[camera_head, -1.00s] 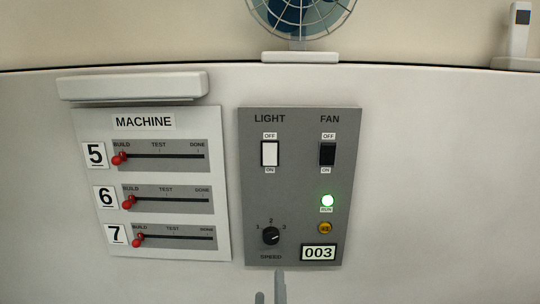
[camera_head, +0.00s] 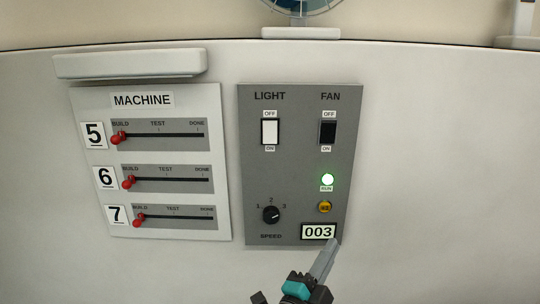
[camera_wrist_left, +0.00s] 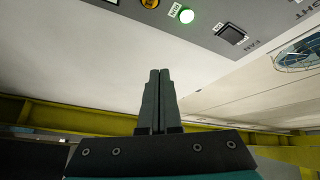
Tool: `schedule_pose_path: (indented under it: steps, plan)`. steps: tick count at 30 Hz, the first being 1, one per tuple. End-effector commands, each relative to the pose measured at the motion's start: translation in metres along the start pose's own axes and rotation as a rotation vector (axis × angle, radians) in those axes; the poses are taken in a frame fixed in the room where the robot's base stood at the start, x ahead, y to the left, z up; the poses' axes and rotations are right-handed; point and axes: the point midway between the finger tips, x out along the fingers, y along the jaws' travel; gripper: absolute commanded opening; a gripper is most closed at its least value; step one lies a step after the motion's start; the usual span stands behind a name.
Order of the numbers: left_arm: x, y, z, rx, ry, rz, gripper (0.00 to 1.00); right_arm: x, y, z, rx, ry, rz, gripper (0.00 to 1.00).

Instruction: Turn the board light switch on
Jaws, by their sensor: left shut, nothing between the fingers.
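The white light switch (camera_head: 270,132) is on the grey control board (camera_head: 293,225), under the word LIGHT, with OFF above it and ON below. It shows as a plain white rocker; I cannot tell which way it is tilted. My left gripper (camera_head: 332,243) is shut and empty. In the head view its fingers point up and right, tips by the board's lower right corner, well below the light switch. Whether the tips touch the board is unclear. The left wrist view shows the closed fingers (camera_wrist_left: 160,76) side by side; the light switch is not visible there.
The black fan switch (camera_head: 328,132), green lit run lamp (camera_head: 328,180), amber button (camera_head: 325,207), speed knob (camera_head: 271,215) and 003 display (camera_head: 318,232) share the board. The machine panel (camera_head: 160,231) with red-handled sliders is to the left. A fan (camera_head: 297,8) stands above.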

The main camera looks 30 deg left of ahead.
Motion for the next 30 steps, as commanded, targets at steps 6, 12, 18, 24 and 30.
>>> schedule_pose_path:
  steps: [6, 12, 18, 24, 30]
  plan:
    - [0.004, -0.045, -0.006, -0.281, 0.086, -0.199, 0.0, 0.005, 0.0, 0.0, 0.0, 0.0, 0.0, 0.0]
    - [-0.002, -0.09, 0.008, -0.529, 0.126, -0.413, 0.0, 0.009, 0.0, 0.001, 0.0, 0.0, 0.0, 0.0]
    - [-0.014, -0.122, 0.033, -0.719, 0.128, -0.6, 0.0, 0.011, 0.0, 0.001, 0.0, 0.0, 0.0, 0.0]
    - [-0.022, -0.134, 0.05, -0.812, 0.116, -0.695, 0.0, 0.012, 0.0, 0.001, 0.0, 0.0, 0.0, 0.0]
    - [-0.024, -0.136, 0.052, -0.827, 0.114, -0.711, 0.0, 0.012, 0.0, 0.001, 0.0, 0.0, 0.0, 0.0]
